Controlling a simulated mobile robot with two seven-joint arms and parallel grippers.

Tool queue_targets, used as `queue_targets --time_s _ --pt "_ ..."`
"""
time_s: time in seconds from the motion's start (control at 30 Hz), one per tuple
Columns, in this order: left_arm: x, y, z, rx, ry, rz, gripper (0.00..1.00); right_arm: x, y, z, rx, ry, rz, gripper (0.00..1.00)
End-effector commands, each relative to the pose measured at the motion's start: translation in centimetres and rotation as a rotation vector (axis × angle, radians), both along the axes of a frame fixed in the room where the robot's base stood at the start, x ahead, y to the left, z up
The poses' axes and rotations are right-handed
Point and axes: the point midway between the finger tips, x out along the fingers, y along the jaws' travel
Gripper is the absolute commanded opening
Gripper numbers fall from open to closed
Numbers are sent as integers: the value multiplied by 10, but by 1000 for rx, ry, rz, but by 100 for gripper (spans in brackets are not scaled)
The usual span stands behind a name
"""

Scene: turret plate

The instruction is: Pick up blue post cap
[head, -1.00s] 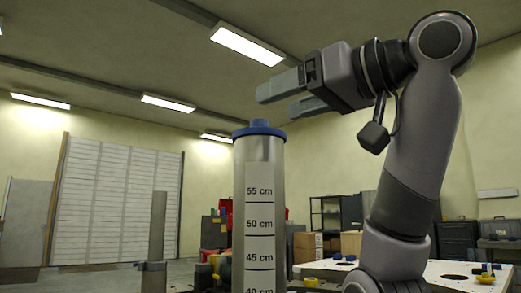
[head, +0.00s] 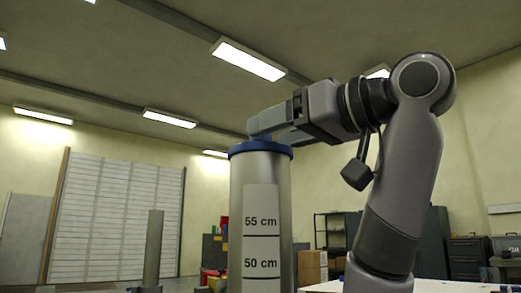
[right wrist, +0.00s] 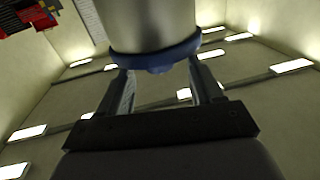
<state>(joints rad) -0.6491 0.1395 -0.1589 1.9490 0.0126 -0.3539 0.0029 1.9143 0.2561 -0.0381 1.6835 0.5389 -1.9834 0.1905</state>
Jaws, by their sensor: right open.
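The blue post cap (head: 240,149) sits on top of a thick metal post (head: 262,192) marked with a centimetre scale. It has a wide rim and a small knob, and it also shows in the right wrist view (right wrist: 185,52), where the picture is upside down. My right gripper (head: 265,131) is level at the cap's top, coming from the right. Its fingers are open, apart on either side of the knob in the right wrist view. The near finger hides much of the knob in the head view. I cannot tell whether a finger touches the cap. My left gripper is not in view.
A thinner grey post (head: 154,247) stands to the left. A white table top (head: 322,286) shows low at the right. Cabinets (head: 468,255) and shelving stand behind it. The air around the cap's left side is clear.

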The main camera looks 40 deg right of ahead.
Motion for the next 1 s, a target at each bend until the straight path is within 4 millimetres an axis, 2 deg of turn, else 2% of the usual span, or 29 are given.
queue_targets --time_s 0.03,0.2,0.5,0.53,0.7,0.73,1.0 --pt "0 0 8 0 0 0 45 9 2 3 0 4 1 65" --pt "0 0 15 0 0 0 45 32 8 2 -1 3 0 65" --pt "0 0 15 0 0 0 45 38 9 1 -1 0 0 65" --pt "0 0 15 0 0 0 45 38 9 1 -1 0 0 62" --pt "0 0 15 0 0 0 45 38 9 1 -1 0 0 7" --pt "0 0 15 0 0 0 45 38 9 1 -1 0 0 4" --pt "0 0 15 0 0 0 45 37 9 2 0 -2 0 4"
